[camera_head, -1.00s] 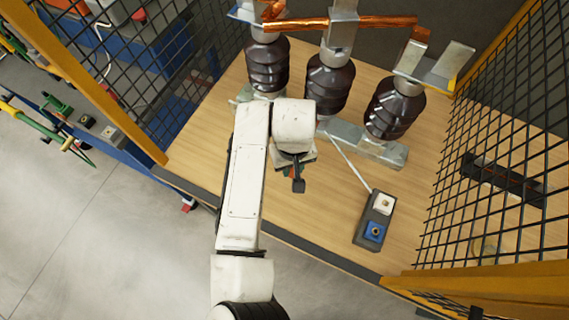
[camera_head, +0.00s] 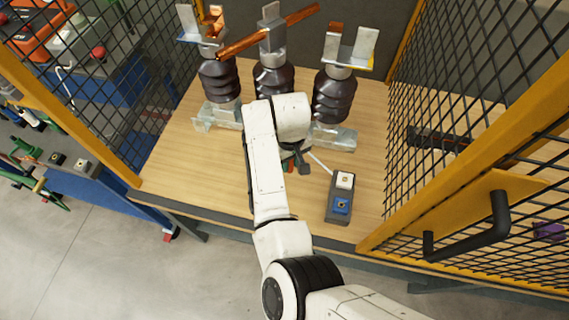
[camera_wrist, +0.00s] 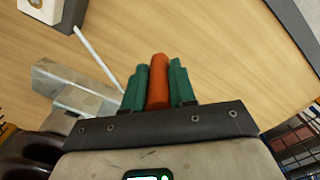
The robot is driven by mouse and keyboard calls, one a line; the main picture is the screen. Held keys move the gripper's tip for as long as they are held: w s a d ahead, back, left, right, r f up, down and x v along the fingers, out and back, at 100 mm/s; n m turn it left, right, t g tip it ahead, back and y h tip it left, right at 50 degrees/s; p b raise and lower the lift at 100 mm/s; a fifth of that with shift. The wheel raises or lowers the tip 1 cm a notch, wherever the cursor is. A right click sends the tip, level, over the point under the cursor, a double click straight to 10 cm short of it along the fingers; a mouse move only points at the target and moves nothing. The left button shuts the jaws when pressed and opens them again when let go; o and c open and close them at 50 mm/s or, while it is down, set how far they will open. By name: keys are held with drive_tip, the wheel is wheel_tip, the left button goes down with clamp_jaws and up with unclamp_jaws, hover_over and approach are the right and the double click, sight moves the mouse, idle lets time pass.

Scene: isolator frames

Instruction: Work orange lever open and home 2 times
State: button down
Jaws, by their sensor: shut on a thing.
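My gripper (camera_wrist: 159,76) is shut on the orange lever (camera_wrist: 157,88), which stands between its two green fingers in the wrist view. In the head view my gripper (camera_head: 294,162) is low in front of the middle insulator, and the lever is mostly hidden there. The copper bar (camera_head: 265,33) lies slantwise across the middle post. Its left end is in front of the left bracket (camera_head: 214,20), and its right end is apart from the right bracket (camera_head: 350,45).
A grey box with white and blue tops (camera_head: 341,198) sits on the wooden table (camera_head: 200,165), right of my gripper. A thin pale rod (camera_head: 318,160) runs towards it. Yellow-framed mesh panels stand at left and right, the right one with a black handle (camera_head: 480,235).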

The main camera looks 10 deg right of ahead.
drive_tip(key=shift+d, duration=0.1)
idle(0.3)
drive_tip(key=c, duration=0.9)
unclamp_jaws()
wheel_tip(320, 180, up, 11)
drive_tip(key=shift+f+b, duration=0.1)
drive_tip(key=shift+b, duration=0.35)
drive_tip(key=shift+w, duration=0.1)
